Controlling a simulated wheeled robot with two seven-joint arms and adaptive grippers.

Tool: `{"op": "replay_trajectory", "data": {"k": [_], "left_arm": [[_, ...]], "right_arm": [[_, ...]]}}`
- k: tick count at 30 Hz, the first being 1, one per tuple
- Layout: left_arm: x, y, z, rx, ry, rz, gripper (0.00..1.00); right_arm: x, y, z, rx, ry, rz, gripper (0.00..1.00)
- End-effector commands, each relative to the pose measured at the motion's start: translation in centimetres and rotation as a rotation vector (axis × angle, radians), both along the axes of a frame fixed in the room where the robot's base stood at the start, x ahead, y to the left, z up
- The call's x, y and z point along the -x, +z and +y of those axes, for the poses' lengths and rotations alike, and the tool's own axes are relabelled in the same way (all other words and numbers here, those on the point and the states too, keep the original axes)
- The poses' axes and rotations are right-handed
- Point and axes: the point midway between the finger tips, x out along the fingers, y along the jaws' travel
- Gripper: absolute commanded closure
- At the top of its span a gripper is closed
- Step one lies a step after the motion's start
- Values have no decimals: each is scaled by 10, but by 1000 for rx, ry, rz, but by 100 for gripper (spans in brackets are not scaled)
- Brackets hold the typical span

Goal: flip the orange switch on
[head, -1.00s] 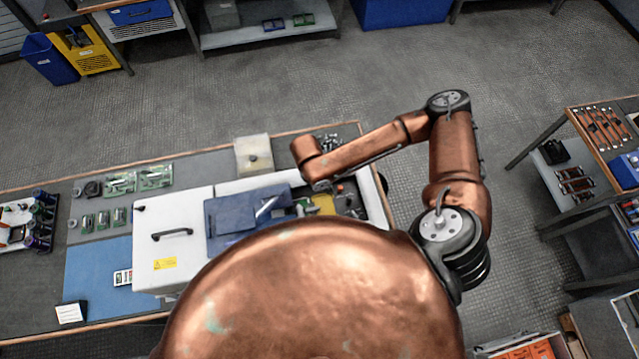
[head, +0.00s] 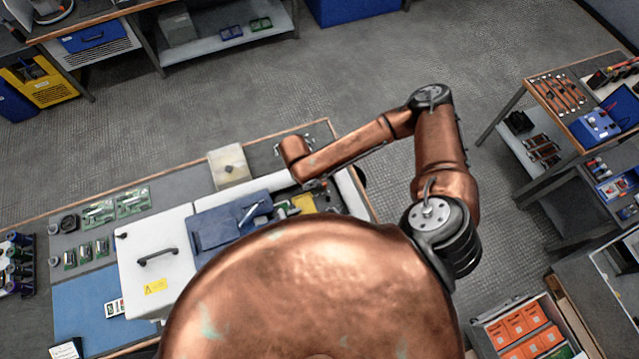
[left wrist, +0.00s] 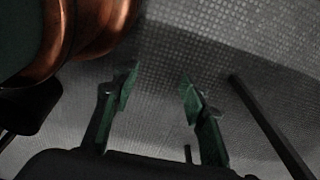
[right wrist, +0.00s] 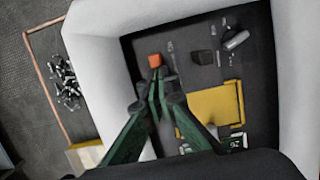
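The orange switch (right wrist: 155,60) is a small block on the dark panel inside the white enclosure (right wrist: 95,70), seen in the right wrist view. My right gripper (right wrist: 157,88) has its green fingers together, with the tips just below the switch in that picture. I cannot tell whether they touch it. In the head view the enclosure (head: 340,190) lies on the bench under my right forearm, and the switch cannot be made out. My left gripper (left wrist: 157,82) is open and empty above the floor in the left wrist view, and it is out of the head view.
On the panel are a yellow block (right wrist: 215,108) and a dark knob (right wrist: 203,57). The enclosure's raised white walls surround it. A white lid with a handle (head: 158,257) and a blue piece (head: 205,228) lie left of the opening. An orange-filled crate (head: 520,330) stands at right.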

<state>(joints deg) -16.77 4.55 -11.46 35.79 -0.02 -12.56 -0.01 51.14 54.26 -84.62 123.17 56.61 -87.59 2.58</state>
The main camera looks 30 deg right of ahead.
Motion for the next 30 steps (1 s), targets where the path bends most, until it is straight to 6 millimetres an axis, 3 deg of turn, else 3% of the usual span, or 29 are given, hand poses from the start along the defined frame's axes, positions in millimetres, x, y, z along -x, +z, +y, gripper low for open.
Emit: {"op": "replay_trajectory", "data": {"k": [10,17,21,30], "left_arm": [[13,2,0,0,3,16,60],[14,23,0,0,3,18,60],[13,8,1,-1,3,17,60],[9,-1,3,-3,2,12,60]], "right_arm": [[0,0,-1,15,-7,2,100],[-2,3,38,8,-11,3,100],[-5,33,43,7,-13,-3,100],[-7,84,55,7,-14,-1,100]]}}
